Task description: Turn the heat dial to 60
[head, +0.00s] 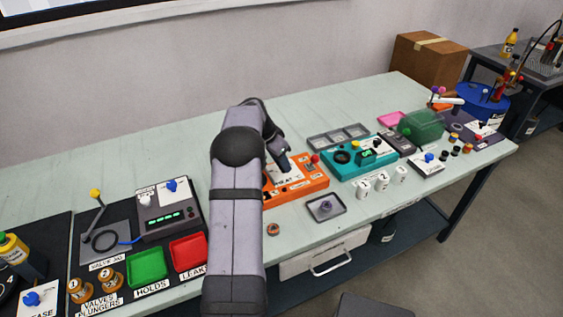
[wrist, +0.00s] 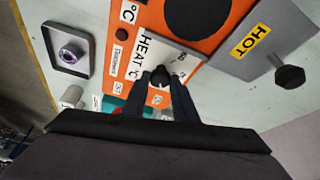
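The heat dial (wrist: 158,76) is a small dark knob on a white plate marked HEAT °C (wrist: 148,50), on an orange unit (wrist: 215,48). In the wrist view the two fingertips of my gripper (wrist: 160,82) are on either side of the dial, close to it. I cannot tell whether they touch it. The dial's pointer and most scale numbers are too small or covered to read. In the head view my gripper (head: 281,158) is over the orange unit (head: 312,185), and my arm hides its left part. The dial cannot be made out there.
A grey plate marked HOT (wrist: 250,42) with a black knob (wrist: 289,77) lies beside the orange unit. A grey tray (head: 326,208) with a round-topped part stands in front. A teal unit (head: 345,172) stands to the right. Red (head: 188,250) and green (head: 147,265) trays lie left.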

